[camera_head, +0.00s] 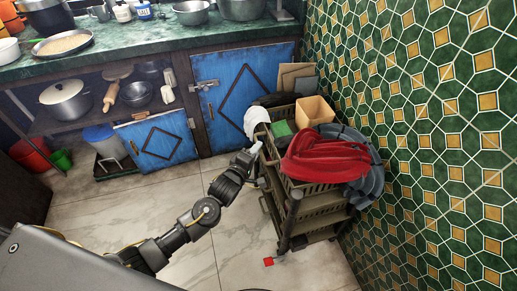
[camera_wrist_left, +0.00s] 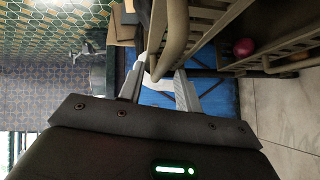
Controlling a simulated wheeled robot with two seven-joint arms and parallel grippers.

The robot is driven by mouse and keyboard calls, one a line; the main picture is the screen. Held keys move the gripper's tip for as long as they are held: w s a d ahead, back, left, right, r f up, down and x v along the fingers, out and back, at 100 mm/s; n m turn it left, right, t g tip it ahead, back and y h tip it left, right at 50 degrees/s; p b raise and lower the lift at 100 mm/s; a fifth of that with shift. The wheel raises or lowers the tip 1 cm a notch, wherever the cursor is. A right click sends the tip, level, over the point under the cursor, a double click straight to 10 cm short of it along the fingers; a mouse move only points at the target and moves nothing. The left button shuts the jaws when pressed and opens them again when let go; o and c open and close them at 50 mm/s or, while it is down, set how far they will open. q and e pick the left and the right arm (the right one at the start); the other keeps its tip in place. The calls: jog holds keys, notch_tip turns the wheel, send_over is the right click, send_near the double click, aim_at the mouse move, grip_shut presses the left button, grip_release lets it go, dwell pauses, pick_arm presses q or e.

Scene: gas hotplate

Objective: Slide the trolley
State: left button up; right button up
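The trolley (camera_head: 322,200) is a dark, tiered basket cart standing against the green tiled wall on the right. Its top basket is loaded with a red cloth (camera_head: 325,155), a grey bundle and boxes. My left gripper (camera_head: 254,152) is at the left edge of the trolley's top. In the left wrist view, the two fingers (camera_wrist_left: 160,75) are apart, with a curved rail of the trolley (camera_wrist_left: 176,35) reaching between or just in front of them. I see a gap beside the rail, but contact is unclear. My right gripper is not in view.
Blue cabinet doors (camera_head: 240,92) stand behind the trolley; a lower blue door (camera_head: 160,140) is beside an open shelf with a pot (camera_head: 66,102). A green counter (camera_head: 140,38) runs above. A small red block (camera_head: 268,261) is by the trolley's foot. Tiled floor left of it is mostly clear.

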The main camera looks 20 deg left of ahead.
pick_arm(q)
jog(key=shift+x, duration=1.35)
jog(key=shift+c, duration=0.4)
grip_shut()
